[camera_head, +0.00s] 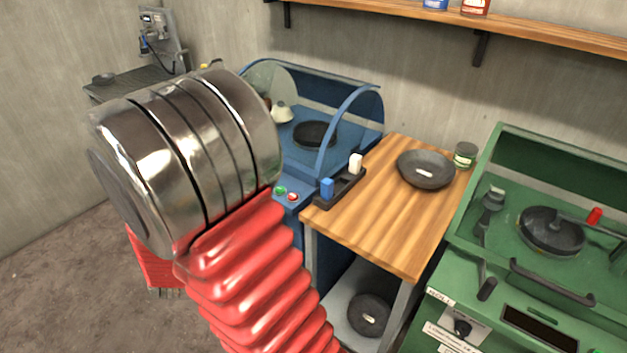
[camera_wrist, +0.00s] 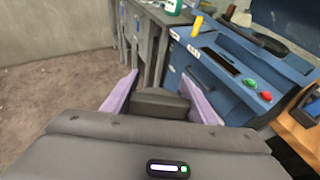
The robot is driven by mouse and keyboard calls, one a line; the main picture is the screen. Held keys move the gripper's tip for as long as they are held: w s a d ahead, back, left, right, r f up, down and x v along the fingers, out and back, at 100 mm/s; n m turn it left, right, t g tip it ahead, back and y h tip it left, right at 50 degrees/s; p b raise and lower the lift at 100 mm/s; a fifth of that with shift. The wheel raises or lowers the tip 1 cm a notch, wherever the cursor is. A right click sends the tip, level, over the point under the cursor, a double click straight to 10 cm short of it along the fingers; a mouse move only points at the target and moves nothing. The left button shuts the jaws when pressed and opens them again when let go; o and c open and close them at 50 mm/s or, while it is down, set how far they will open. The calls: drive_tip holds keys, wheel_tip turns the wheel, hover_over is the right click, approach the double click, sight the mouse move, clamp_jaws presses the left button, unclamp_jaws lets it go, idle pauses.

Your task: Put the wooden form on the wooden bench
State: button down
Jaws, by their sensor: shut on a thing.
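The wooden bench (camera_head: 335,220) stands right of the middle in the head view, between a blue machine and a green one. My gripper (camera_wrist: 159,94) shows in the wrist view, its two lilac fingers on either side of a dark grey piece (camera_wrist: 160,104). It is shut on that piece, in front of the blue machine and above the floor. Only part of the piece shows, so I cannot tell whether it is the wooden form. My arm hides the gripper in the head view. No plainly wooden form shows elsewhere.
On the bench are a dark round dish (camera_head: 425,170), a black tray (camera_head: 342,190) with blue and white pieces, and a green tin (camera_head: 465,155). The blue machine (camera_head: 352,120) and green machine (camera_head: 480,235) flank it. The bench front is clear.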

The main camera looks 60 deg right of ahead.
drive_tip(key=s+d+r+m+g+h, duration=0.25)
drive_tip(key=s+d, duration=0.25)
drive_tip(key=d, duration=0.4)
drive_tip(key=s+d+r+m+g+h, duration=0.15)
drive_tip(key=s+d+r, duration=0.3)
drive_tip(key=d, duration=0.45)
drive_tip(key=s+d+r+m+g+h, duration=0.1)
drive_tip(key=s+d+r+m+g, duration=0.3)
drive_tip(key=d, duration=0.5)
drive_tip(key=s+d+r+m+g, duration=0.2)
drive_tip(key=s+d+r, duration=0.25)
drive_tip(key=s, duration=0.45)
drive_tip(key=s+d+r+m+g, duration=0.1)
drive_tip(key=s+d+r, duration=0.2)
drive_tip(key=s+d, duration=0.4)
drive_tip(key=s+d+r+m+g, duration=0.2)
drive_tip(key=s+d+r, duration=0.2)
drive_tip(key=s, duration=0.6)
wheel_tip(320, 180, down, 14)
drive_tip(key=w+n+t, duration=0.1)
drive_tip(key=shift+d+n, duration=0.3)
wheel_tip(320, 180, down, 6)
drive_tip(key=shift+f, duration=0.1)
